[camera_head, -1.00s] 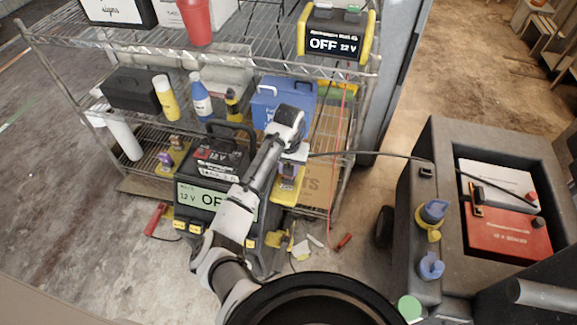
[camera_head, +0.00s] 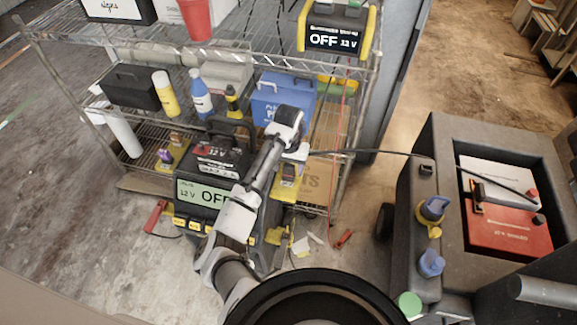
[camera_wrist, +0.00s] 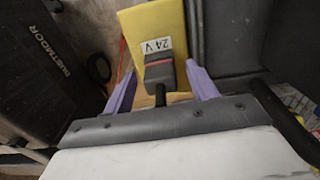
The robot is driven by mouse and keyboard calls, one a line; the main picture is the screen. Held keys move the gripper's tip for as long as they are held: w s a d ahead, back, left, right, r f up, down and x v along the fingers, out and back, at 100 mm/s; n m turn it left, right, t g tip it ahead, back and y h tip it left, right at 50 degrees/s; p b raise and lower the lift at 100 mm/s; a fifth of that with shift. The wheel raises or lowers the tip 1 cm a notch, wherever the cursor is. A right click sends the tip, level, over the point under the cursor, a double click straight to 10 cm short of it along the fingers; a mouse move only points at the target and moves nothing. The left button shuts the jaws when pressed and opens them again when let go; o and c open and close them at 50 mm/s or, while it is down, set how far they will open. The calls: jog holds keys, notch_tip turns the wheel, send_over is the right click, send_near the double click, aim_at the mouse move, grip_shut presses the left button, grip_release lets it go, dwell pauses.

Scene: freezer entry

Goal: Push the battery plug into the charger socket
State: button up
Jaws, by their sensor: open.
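In the wrist view, a dark grey plug (camera_wrist: 159,70) with a red line lies between the two purple fingers of my gripper (camera_wrist: 160,76), with a visible gap on each side. A black cable runs back from the plug towards my wrist. Behind the plug is a yellow socket plate (camera_wrist: 158,22) labelled 24 V. The plug's front end is hidden, so I cannot tell how deep it sits. In the head view, my gripper (camera_head: 290,172) is at the right side of the charger (camera_head: 203,190), whose display reads 12 V and OFF. Another yellow plate (camera_head: 166,160) is at the charger's left.
A wire shelf (camera_head: 150,48) holds bottles, boxes and a second unit (camera_head: 335,36) reading OFF 12 V. A black cable (camera_head: 385,152) spans from my gripper to a dark cart (camera_head: 450,145) holding a red battery (camera_head: 512,232). Small debris lies on the floor.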

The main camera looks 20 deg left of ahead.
jog(key=shift+r, duration=0.1)
notch_tip(320, 180, up, 14)
jog(key=p, duration=0.1)
dwell(0.4)
jog(key=shift+f, duration=0.2)
